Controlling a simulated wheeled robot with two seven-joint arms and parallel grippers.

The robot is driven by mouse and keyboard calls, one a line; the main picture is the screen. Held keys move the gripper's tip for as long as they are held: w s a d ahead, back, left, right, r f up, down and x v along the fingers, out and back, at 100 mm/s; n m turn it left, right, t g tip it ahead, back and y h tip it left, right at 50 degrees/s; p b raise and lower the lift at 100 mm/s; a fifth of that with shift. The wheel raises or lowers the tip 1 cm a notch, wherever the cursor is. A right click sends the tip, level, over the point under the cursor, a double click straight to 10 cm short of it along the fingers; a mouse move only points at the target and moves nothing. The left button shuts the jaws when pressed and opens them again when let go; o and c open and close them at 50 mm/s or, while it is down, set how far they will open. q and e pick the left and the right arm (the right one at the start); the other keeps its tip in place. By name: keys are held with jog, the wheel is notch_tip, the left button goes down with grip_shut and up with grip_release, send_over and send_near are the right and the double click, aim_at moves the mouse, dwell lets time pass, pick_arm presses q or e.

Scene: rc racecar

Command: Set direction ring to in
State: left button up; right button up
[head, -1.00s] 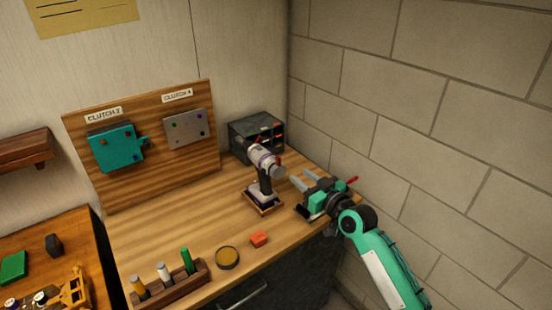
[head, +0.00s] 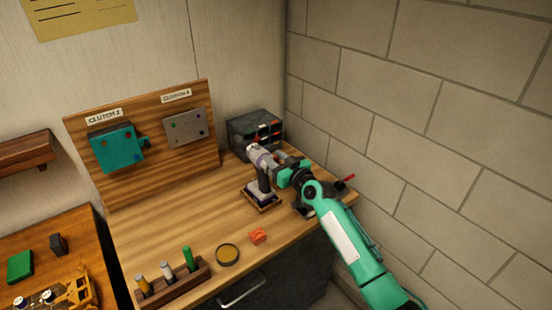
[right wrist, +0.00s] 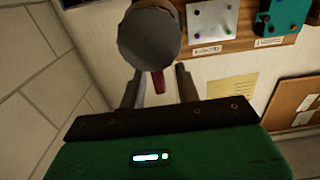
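A grey and white cordless driver (head: 263,180) stands upright in a wooden-edged holder on the bench, with a purplish band around its head. My right gripper (head: 275,165) is at the right end of the driver's head and covers that end in the head view. In the right wrist view the driver's grey round end (right wrist: 150,48) fills the top middle, with a red tab (right wrist: 158,82) pointing down from it. The two fingers of my right gripper (right wrist: 158,88) are apart, one on either side of the red tab. Contact cannot be told. My left gripper is not in view.
A dark organiser box (head: 255,130) stands behind the driver, near the block wall. A board with clutch plates (head: 185,128) leans at the back. An orange-red block (head: 257,237), a round tin (head: 227,254) and a rack (head: 182,282) sit at the front. The bench's middle is clear.

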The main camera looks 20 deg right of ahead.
jog(key=shift+c, duration=0.4)
grip_shut()
jog(key=shift+d, duration=0.1)
jog(key=shift+w+d+f+m+b, duration=0.1)
jog(key=shift+d+m+b, duration=0.25)
jog(key=shift+m, duration=0.3)
jog(key=shift+w+d+f+m+b, duration=0.1)
jog(key=shift+d+m+b, duration=0.05)
jog(key=shift+m+b, duration=0.4)
jog(key=shift+w+d+f+m+b, duration=0.1)
jog(key=shift+d+m+b, duration=0.2)
jog(key=shift+m, duration=0.55)
jog(key=shift+w+d+f+m+b, duration=0.1)
jog(key=shift+d+m+b, duration=0.15)
jog(key=shift+m, duration=0.6)
